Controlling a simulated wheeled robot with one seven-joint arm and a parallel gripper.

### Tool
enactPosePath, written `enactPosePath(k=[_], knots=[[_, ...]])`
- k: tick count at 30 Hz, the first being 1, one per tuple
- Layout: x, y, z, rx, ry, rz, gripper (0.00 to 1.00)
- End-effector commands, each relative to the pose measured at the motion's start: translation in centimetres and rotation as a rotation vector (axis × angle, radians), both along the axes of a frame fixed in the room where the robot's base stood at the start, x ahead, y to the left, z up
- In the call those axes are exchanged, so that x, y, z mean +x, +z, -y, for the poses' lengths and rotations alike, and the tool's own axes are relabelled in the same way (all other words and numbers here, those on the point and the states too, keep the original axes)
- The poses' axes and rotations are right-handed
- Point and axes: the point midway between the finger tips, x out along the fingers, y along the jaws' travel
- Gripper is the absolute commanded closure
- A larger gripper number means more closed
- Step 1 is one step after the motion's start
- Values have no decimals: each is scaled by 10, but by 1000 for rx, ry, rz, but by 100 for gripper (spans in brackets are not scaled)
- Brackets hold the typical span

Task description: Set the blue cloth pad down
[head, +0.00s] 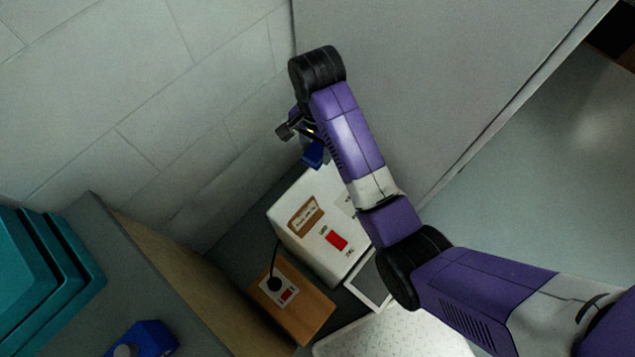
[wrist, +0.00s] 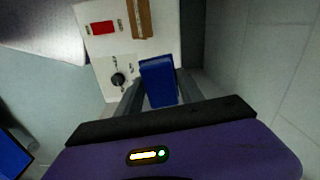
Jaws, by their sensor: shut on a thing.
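The blue cloth pad (wrist: 159,82) is held between the fingers of my gripper (wrist: 157,92), which is shut on it, in the wrist view. In the head view the pad (head: 315,154) shows as a small blue patch under my gripper (head: 304,141), above the far end of a white box. My arm hides part of the gripper there. I cannot tell how high above the box or the dark surface the pad hangs.
The white box (head: 297,235) has labels, a red switch and a knob. A wooden block (head: 309,319) with a socket plate and black cable stands in front. Teal trays (head: 40,270) and another blue object (head: 143,338) are at lower left. Walls close off the back.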

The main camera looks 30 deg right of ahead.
Motion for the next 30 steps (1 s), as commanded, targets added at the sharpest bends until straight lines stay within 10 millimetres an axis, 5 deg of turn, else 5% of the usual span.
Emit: enactPosePath(k=[8,24,30], knots=[[-4,0,2,-5,-125,-3,93],[-4,-125,2,-5,-127,-5,93],[-4,-152,2,-4,-126,-2,93]])
